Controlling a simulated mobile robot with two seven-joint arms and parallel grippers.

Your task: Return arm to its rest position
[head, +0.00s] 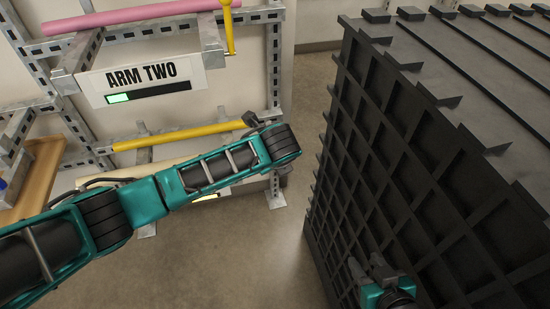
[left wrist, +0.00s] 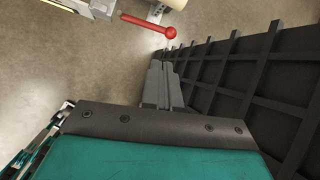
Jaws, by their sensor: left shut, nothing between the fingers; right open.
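My left arm (head: 180,185) reaches in from the left in the head view, its far end in front of the rack. Its gripper is hidden there by the arm. In the left wrist view my left gripper (left wrist: 160,70) is shut and empty, with its fingers together above the floor beside the black ribbed block. My right gripper (head: 368,264) is at the bottom of the head view, in front of the block's ribbed side. It is open and looks empty. Whether it touches the block is not clear.
The large black ribbed block (head: 400,170) fills the right side. A metal rack (head: 273,60) at the left bears an "ARM TWO" sign (head: 143,78), pink and yellow pipes (head: 180,135) and a yellow handle (head: 229,28). A red ball-ended lever (left wrist: 150,26) is beyond my left fingers. Bare floor lies between rack and block.

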